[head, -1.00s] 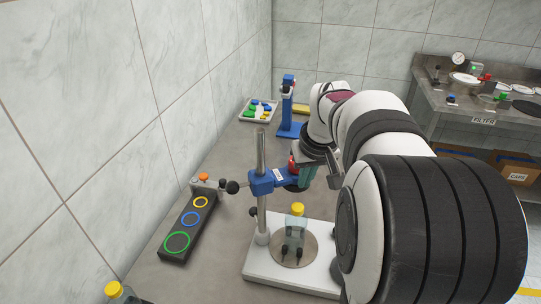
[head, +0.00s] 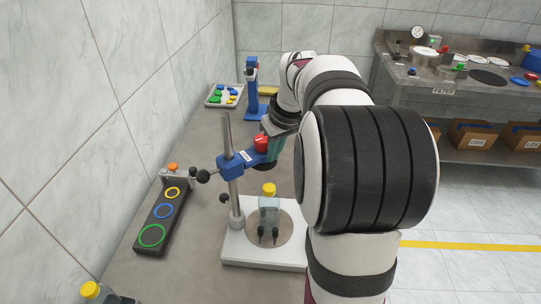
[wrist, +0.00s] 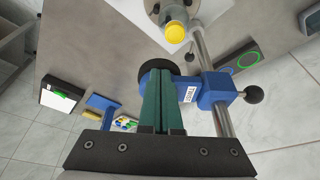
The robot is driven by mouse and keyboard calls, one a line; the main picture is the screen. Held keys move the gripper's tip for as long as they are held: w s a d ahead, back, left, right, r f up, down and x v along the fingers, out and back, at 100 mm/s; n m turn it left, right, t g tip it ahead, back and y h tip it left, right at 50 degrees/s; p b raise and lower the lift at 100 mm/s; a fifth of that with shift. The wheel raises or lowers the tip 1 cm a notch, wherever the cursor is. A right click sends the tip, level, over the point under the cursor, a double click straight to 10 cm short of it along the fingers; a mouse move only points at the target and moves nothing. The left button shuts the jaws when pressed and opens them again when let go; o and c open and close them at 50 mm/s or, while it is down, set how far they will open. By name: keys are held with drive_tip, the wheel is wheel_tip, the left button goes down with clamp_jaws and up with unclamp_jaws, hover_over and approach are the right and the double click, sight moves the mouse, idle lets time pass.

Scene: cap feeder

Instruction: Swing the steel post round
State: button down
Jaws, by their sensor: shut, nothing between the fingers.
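The steel post (head: 226,140) stands upright on a white base (head: 250,255); it also shows in the wrist view (wrist: 223,122). A blue clamp (head: 231,166) sits around it, with a blue arm reaching right and a red part (head: 261,143) near its end. In the wrist view the blue clamp (wrist: 215,90) carries a black ball knob (wrist: 253,94) and a black disc under the arm's end. My gripper (head: 275,150) is shut and empty; its green fingers (wrist: 155,72) lie alongside the blue arm and partly hide the disc. I cannot tell whether they touch it.
A bottle with a yellow cap (head: 269,190) stands on the round plate below the arm. A dark panel with coloured rings (head: 162,210) lies left. A blue stand (head: 252,95) and a tray of caps (head: 224,96) are behind. The tiled wall borders the left.

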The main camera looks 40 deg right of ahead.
drive_tip(key=shift+w+d+n+y, duration=0.15)
drive_tip(key=shift+w+d+n, duration=0.1)
drive_tip(key=shift+w+n, duration=0.3)
drive_tip(key=shift+w+d+n+y, duration=0.15)
drive_tip(key=shift+w+d+n, duration=0.1)
drive_tip(key=shift+w+n, duration=0.25)
drive_tip(key=w+n, duration=0.1)
drive_tip(key=w+n+y, duration=0.1)
drive_tip(key=shift+d+n, duration=0.3)
drive_tip(key=shift+n, duration=0.05)
drive_tip(key=w+n, duration=0.2)
drive_tip(key=shift+w+n+g+y, duration=0.2)
drive_tip(key=shift+n+g+y, duration=0.1)
drive_tip(key=shift+n+y, duration=0.1)
drive_tip(key=shift+w+a, duration=0.1)
drive_tip(key=shift+w, duration=0.55)
drive_tip(key=s, duration=0.1)
drive_tip(key=s+d+r, duration=0.1)
drive_tip(key=s+d, duration=0.1)
drive_tip(key=shift+s+d+r, duration=0.2)
drive_tip(key=shift+s+r, duration=0.05)
drive_tip(key=shift+s, duration=0.1)
drive_tip(key=v, duration=0.9)
